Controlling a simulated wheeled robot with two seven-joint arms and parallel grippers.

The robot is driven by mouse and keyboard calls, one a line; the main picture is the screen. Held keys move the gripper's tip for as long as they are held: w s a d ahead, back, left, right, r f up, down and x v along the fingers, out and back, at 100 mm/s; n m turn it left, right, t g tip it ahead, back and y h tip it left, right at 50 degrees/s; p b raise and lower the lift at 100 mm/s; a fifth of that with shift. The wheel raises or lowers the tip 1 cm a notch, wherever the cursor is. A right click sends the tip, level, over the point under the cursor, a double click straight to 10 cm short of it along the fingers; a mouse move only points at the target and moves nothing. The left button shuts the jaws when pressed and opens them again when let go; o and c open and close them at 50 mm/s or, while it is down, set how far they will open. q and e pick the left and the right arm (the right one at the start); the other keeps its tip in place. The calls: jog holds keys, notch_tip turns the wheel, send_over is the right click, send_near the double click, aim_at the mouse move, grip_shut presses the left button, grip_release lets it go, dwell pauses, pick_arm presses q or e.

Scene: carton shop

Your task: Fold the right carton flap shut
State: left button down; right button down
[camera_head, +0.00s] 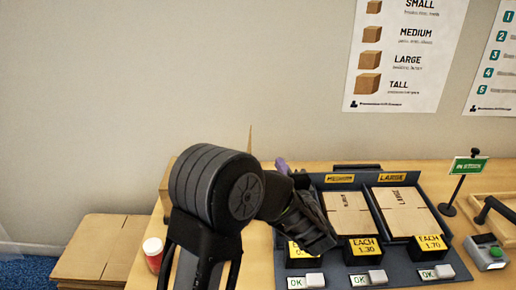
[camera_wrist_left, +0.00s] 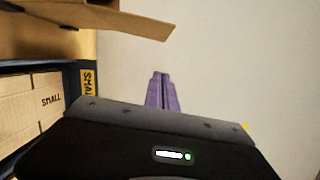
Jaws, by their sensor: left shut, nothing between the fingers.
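The carton is mostly hidden behind my left arm in the head view. A brown edge of it (camera_head: 166,190) shows left of the arm, and a thin upright flap (camera_head: 250,139) sticks up above it. In the left wrist view the carton (camera_wrist_left: 40,40) is at the upper left, with an open flap (camera_wrist_left: 125,20) reaching right. My left gripper's purple fingers (camera_head: 282,166) show just past the arm, right of the upright flap. In the left wrist view the fingers (camera_wrist_left: 160,76) are together and empty, below the flap and apart from it. My right gripper is not in view.
A dark rack (camera_head: 312,183) holds flat carton blanks, with yellow price signs and OK buttons in front. A red cup (camera_head: 152,252) stands at the table's left. A green sign (camera_head: 468,166) and a green button box (camera_head: 488,254) are at the right. Stacked cardboard (camera_head: 105,245) sits lower left.

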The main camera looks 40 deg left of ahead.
pick_arm(q)
jog(key=shift+w+a, duration=0.1)
jog(key=w+a+p, duration=0.2)
jog(key=w+a, duration=0.1)
jog(key=a, duration=0.7)
jog(key=shift+w+a+r, duration=0.35)
jog(key=shift+r, duration=0.05)
jog(key=shift+a, duration=0.15)
